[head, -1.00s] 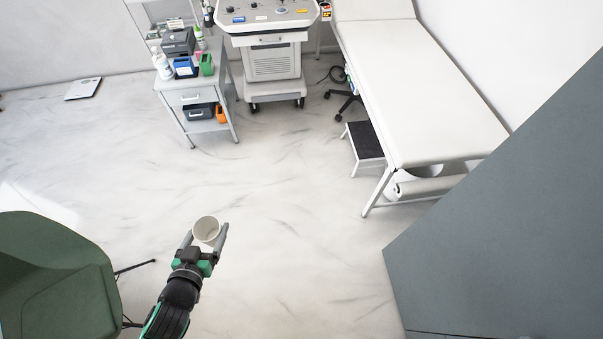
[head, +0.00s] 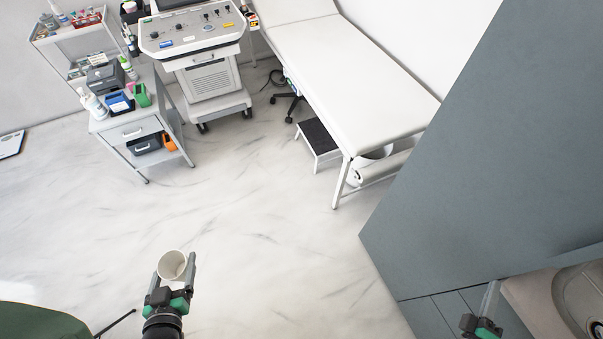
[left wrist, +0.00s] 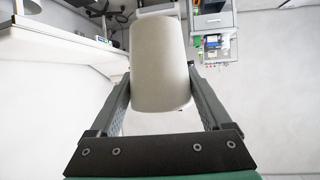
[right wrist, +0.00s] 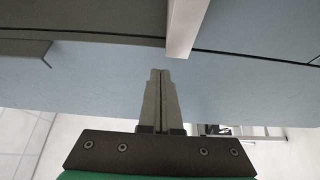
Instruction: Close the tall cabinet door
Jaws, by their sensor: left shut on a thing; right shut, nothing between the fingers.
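A large flat grey-blue panel (head: 460,170), which looks like the tall cabinet door, fills the right side of the head view. I cannot tell how far open it stands. My right gripper (head: 491,296) is low at the right, near the panel's lower edge, shut and empty. In the right wrist view its closed fingers (right wrist: 160,72) point at a blue-grey surface (right wrist: 80,80) crossed by dark seams. I cannot tell whether they touch it. My left gripper (head: 176,268) is shut on a white cup (head: 172,264), held over the floor; the cup (left wrist: 160,65) also fills the left wrist view.
A beige counter with a sink (head: 580,300) and grey cabinet fronts (head: 430,318) are at the lower right. A white exam couch (head: 355,85) with a step stool (head: 318,140), a machine cart (head: 205,80) and a trolley (head: 130,130) stand farther back. A green chair (head: 40,322) is lower left. The middle floor is clear.

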